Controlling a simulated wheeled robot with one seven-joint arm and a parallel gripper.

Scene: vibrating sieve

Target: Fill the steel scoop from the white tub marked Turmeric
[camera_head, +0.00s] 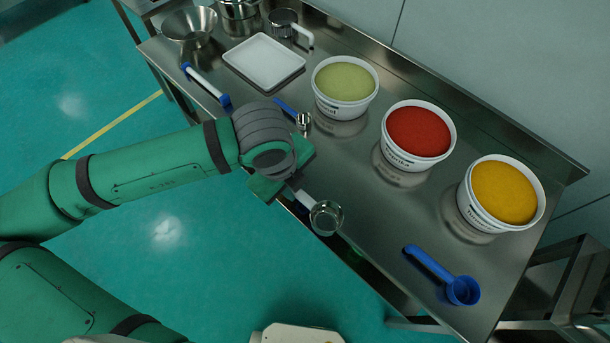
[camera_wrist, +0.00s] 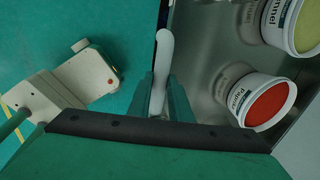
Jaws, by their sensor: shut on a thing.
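The steel scoop (camera_head: 326,217) has a round bowl and a white handle. My gripper (camera_head: 291,184) is shut on the handle, which also shows between the fingers in the wrist view (camera_wrist: 162,65). The bowl hangs over the table's front edge, and I see no powder in it. The white tub of orange-yellow powder (camera_head: 468,211) stands at the right end of the table, apart from the scoop. It fits turmeric, but its label is too small to read. The scoop bowl is not clear in the wrist view.
The red Paprika tub (camera_head: 405,159) and a pale green tub (camera_head: 340,108) stand left of the yellow one. A blue scoop (camera_head: 450,281) lies in front of it. A white tray (camera_head: 264,62), funnel (camera_head: 190,27) and pots stand at the far left. Bare steel lies before the Paprika tub.

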